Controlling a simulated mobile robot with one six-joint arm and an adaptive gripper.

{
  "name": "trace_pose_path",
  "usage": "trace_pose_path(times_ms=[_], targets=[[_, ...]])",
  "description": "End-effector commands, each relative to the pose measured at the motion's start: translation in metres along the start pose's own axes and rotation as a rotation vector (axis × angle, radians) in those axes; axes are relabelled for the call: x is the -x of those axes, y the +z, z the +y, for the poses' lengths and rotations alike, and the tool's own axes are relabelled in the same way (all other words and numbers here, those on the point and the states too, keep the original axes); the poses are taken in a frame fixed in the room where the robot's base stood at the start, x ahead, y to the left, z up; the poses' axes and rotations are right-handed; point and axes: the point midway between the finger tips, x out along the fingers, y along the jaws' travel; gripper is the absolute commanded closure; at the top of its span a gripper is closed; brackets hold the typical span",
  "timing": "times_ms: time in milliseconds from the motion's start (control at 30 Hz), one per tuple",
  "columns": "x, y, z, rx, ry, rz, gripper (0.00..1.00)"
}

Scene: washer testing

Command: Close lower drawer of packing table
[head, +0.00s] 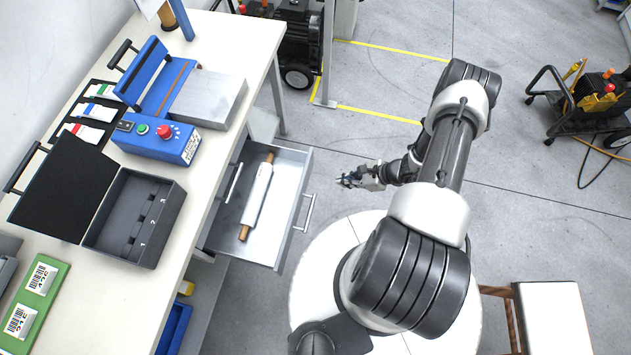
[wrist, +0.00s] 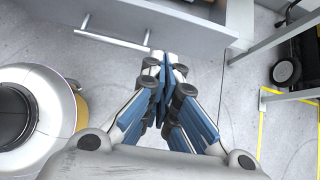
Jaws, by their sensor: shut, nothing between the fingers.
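The packing table (head: 195,224) has a grey drawer (head: 263,207) pulled out, with a roll with brown ends (head: 257,197) lying in it. The drawer's front faces right and carries a bar handle (head: 305,213). Another bar handle (head: 234,183) shows beside the roll, nearer the table. My gripper (head: 343,181) is shut and empty, to the right of the drawer front and apart from it. In the wrist view my gripper's fingertips (wrist: 165,58) are together, beside the drawer front (wrist: 180,27) and below the bar handle (wrist: 115,33) in the picture.
On the tabletop are an open black case (head: 133,217), a blue control box (head: 157,140) and a green board (head: 33,302). A blue bin (head: 174,328) is under the table. A stool (head: 552,318) stands at lower right.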

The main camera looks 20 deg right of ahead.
Motion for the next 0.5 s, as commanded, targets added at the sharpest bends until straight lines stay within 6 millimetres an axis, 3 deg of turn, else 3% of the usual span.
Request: trace_pose_path(times_ms=[267, 500], targets=[[-0.024, -0.010, 0.009, -0.040, -0.008, 0.000, 1.00], [-0.074, -0.011, 0.009, -0.038, -0.005, 0.001, 1.00]])
